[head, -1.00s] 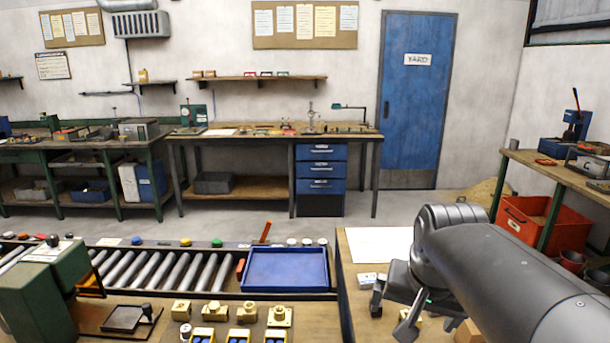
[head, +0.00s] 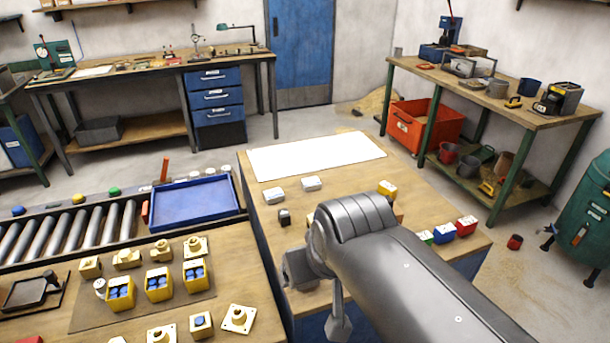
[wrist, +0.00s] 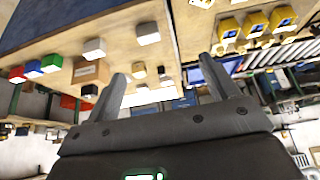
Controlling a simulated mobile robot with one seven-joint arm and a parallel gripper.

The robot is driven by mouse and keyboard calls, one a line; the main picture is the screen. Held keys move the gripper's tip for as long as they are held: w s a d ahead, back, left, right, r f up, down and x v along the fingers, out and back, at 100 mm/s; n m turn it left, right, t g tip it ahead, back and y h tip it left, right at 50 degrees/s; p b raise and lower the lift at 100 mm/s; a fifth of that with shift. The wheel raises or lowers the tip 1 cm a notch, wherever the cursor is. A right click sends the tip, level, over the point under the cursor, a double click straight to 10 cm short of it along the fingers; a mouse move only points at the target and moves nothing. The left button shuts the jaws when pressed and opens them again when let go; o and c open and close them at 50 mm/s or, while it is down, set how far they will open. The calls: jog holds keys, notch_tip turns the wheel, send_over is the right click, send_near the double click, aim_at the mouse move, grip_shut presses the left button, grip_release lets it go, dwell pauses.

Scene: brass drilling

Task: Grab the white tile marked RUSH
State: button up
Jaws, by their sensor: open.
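Two small white tiles, one left (head: 273,195) and one right (head: 311,183), lie on the wooden bench near a white sheet in the head view. Two pale blocks, one nearer the middle (wrist: 147,33) and one farther left (wrist: 95,48), show on the bench in the wrist view. No marking can be read on any of them, so I cannot tell which says RUSH. My gripper (head: 318,296) is over the bench's near left part, apart from the two tiles. In the wrist view its fingers (wrist: 162,70) are spread with nothing held. My arm hides part of the bench.
The white sheet (head: 315,155) covers the bench's far end. A small dark block (head: 285,217) and a yellow block (head: 387,188) stand nearby. Green, blue and red blocks (head: 467,226) line the right side. A blue tray (head: 194,203) and yellow bins (head: 158,284) are to the left.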

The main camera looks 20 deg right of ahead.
jog(key=w+d+r+g, duration=0.1)
jog(key=w+d+r, duration=0.1)
jog(key=w, duration=0.4)
jog(key=w+d+r+g, duration=0.1)
jog(key=w+d+r, duration=0.1)
jog(key=w, duration=0.4)
jog(key=w+d+f+n+g, duration=0.1)
jog(key=w+d+f, duration=0.2)
jog(key=w+d, duration=0.45)
jog(key=w+d+f+g, duration=0.1)
jog(key=w+d+f, duration=0.25)
jog(key=w, duration=0.75)
jog(key=w+d+f+g, duration=0.2)
jog(key=w+d+f, duration=0.5)
jog(key=d+f, duration=0.1)
jog(key=f, duration=1)
jog(key=shift+s+f, duration=0.15)
jog(key=shift+s, duration=0.1)
jog(key=shift+c, duration=0.3)
jog(key=c, duration=1)
